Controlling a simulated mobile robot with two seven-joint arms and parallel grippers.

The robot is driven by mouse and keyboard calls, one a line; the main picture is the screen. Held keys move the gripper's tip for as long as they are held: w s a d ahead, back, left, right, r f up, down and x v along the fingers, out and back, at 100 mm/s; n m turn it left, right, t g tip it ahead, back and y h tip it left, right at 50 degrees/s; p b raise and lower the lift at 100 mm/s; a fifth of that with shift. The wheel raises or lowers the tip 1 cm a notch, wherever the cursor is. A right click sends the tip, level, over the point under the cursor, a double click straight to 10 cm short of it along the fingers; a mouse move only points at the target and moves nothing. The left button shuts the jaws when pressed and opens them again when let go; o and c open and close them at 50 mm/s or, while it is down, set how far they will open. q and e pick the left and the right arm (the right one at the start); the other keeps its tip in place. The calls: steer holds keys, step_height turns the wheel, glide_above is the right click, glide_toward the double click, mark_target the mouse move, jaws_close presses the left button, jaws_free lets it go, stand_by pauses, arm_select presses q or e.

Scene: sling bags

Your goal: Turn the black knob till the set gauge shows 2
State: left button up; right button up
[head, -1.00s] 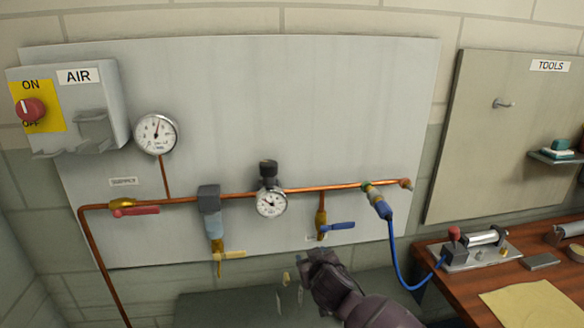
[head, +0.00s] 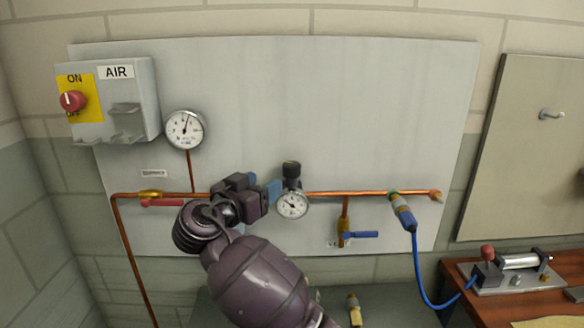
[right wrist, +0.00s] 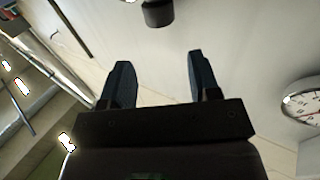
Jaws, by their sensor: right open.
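The black knob (head: 291,168) stands on top of the regulator on the copper pipe. The small white set gauge (head: 293,205) sits just below it; its dark needle shows, but its numbers are too small to read. My right gripper (head: 263,186) is left of the knob, with blue fingers pointing right towards the regulator. In the right wrist view my right gripper (right wrist: 159,60) is open and empty, with the black knob (right wrist: 158,12) beyond its fingertips, apart from them. A round gauge (right wrist: 303,98) is cut off at that view's right edge; I cannot tell which. My left gripper is not in view.
A larger gauge (head: 185,129) stands up left, beside the AIR box with its red switch (head: 73,101). A red-handled valve (head: 160,202) is left of my gripper; a blue-handled valve (head: 360,235) and blue hose (head: 416,262) are right. The panel above the knob is clear.

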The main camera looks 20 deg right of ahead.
mark_target(287, 169)
steer(key=p+x, duration=0.2)
steer(key=x, duration=0.7)
steer(key=shift+w+d+r, duration=0.15)
steer(key=shift+w+d, duration=0.1)
steer(key=shift+d, duration=0.05)
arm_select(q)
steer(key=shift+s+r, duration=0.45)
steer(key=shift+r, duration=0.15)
arm_select(e)
steer(key=shift+w+d, duration=0.3)
steer(key=shift+d, duration=0.05)
steer(key=c, duration=0.6)
steer(key=shift+c, duration=0.2)
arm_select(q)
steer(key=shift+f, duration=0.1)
